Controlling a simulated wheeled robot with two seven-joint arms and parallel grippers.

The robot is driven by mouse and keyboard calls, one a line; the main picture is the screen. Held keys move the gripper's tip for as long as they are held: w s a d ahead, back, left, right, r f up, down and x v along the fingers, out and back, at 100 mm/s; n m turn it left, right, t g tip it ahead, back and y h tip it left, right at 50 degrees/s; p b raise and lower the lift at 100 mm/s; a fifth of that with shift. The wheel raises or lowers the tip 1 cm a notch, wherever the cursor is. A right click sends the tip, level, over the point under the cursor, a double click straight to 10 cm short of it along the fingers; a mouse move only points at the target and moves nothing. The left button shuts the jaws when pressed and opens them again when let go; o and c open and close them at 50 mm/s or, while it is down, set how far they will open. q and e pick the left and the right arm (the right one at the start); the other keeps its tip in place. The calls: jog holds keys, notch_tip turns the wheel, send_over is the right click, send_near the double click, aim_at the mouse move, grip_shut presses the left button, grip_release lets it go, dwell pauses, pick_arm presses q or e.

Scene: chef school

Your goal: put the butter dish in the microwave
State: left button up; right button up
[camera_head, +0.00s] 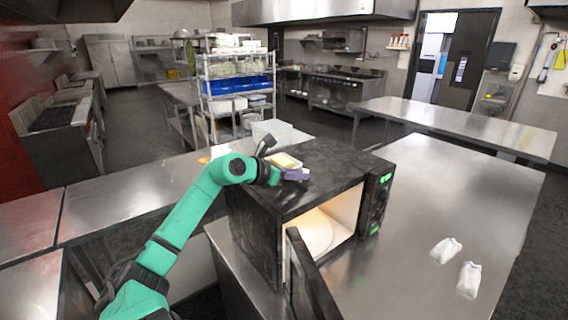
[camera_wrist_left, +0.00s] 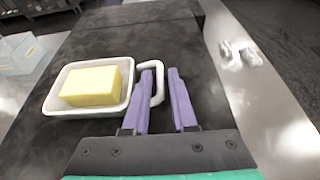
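The butter dish (camera_head: 285,160) is a white dish with a block of yellow butter (camera_wrist_left: 91,86) in it. It sits on top of the black microwave (camera_head: 309,169). The microwave door (camera_head: 309,276) stands open, and the lit inside shows a round plate (camera_head: 313,232). My left gripper (camera_head: 293,174) is at the dish's right side. In the left wrist view its purple fingers (camera_wrist_left: 160,72) lie either side of the outer bar of the white handle (camera_wrist_left: 157,68), with a small gap between them. I cannot tell whether they press on it. My right gripper is not in view.
The microwave stands on a steel counter (camera_head: 440,195). Two small white objects (camera_head: 446,250) (camera_head: 468,280) lie on the counter at right. A pale box (camera_head: 272,131) is behind the microwave. The counter right of the microwave is mostly clear.

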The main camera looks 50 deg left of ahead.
pick_arm(q)
jog(key=shift+s, duration=0.1)
grip_shut()
jog(key=shift+r, duration=0.1)
dwell(1.1)
